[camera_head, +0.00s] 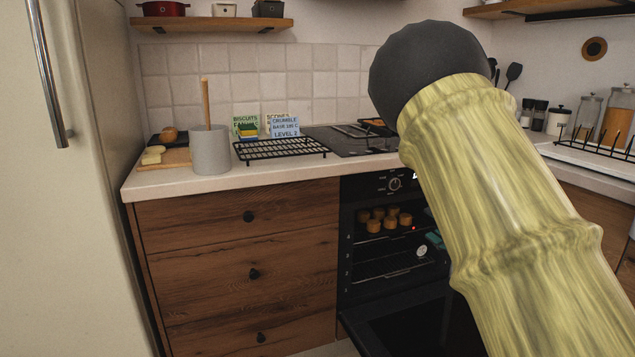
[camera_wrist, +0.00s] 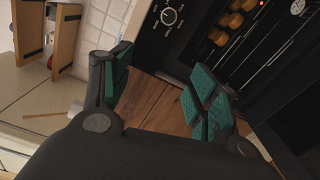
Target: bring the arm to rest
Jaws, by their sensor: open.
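My arm (camera_head: 500,190) fills the right of the head view, with a yellow sleeve and a dark round joint, and hides part of the counter and oven. My gripper (camera_wrist: 160,88) shows in the wrist view with its teal-padded fingers spread apart and nothing between them. A little teal of it also shows beside the oven opening in the head view. Behind the fingers are the wooden drawer fronts (camera_wrist: 150,103) and the oven (camera_wrist: 190,30).
The oven door (camera_head: 405,325) hangs open low down. Several small brown baked pieces (camera_head: 373,226) sit on an oven rack. A wire rack (camera_head: 282,149), a grey crock (camera_head: 210,150) and recipe cards (camera_head: 286,127) stand on the counter. The fridge (camera_head: 75,200) is at left.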

